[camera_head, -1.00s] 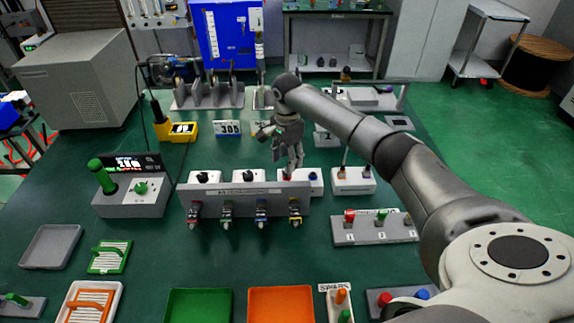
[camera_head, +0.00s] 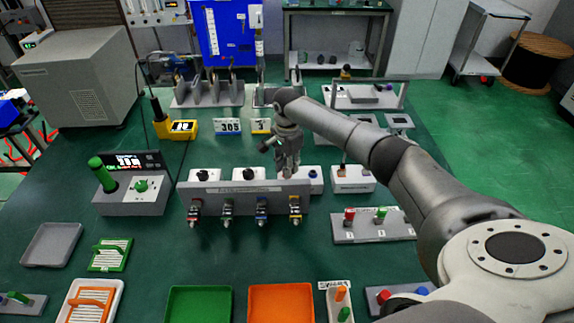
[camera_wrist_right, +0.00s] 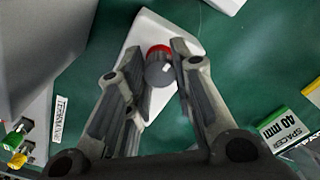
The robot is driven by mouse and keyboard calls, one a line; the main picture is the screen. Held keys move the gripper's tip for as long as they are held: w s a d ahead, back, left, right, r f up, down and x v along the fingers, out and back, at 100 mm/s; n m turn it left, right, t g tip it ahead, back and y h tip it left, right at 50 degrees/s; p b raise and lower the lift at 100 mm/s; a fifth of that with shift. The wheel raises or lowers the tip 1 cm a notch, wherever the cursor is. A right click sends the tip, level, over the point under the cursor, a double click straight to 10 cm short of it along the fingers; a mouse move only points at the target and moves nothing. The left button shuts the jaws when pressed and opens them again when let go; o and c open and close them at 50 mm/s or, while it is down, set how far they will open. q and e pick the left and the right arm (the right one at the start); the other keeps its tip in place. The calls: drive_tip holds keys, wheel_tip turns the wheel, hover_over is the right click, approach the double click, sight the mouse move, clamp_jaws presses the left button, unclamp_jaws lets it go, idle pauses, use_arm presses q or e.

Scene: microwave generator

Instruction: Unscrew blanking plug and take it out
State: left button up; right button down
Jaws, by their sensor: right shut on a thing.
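A round grey plug with a red ring (camera_wrist_right: 159,70) sits on a white block (camera_wrist_right: 136,56) in the right wrist view. My right gripper (camera_wrist_right: 158,62) has its fingers on either side of the plug and is shut on it. In the head view my right gripper (camera_head: 290,172) points down behind the grey panel (camera_head: 245,199), over the white block there. The arm and fingers hide the plug in the head view. How far the plug is screwed in cannot be told. My left gripper is not in view.
The grey panel with several coloured connectors stands just in front of the gripper. White blocks with black knobs (camera_head: 249,174) are to its left, and a white box (camera_head: 353,180) is to its right. A spacer box (camera_wrist_right: 285,130) shows in the wrist view.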

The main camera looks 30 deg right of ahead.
drive_tip(key=shift+r+n+p, duration=0.25)
drive_tip(key=shift+n+p, duration=0.55)
drive_tip(key=shift+p, duration=0.55)
drive_tip(key=shift+n+p, duration=0.7)
drive_tip(key=n+p, duration=0.1)
drive_tip(key=n, duration=0.2)
drive_tip(key=shift+f+n, duration=0.15)
drive_tip(key=shift+n, duration=0.25)
drive_tip(key=n+p, duration=0.1)
drive_tip(key=n, duration=0.8)
drive_tip(key=shift+p, duration=0.35)
drive_tip(key=n, duration=0.4)
drive_tip(key=shift+n, duration=0.3)
drive_tip(key=n, duration=0.4)
drive_tip(key=shift+f, duration=0.1)
drive_tip(key=shift+n+b, duration=0.4)
drive_tip(key=shift+n, duration=2.1)
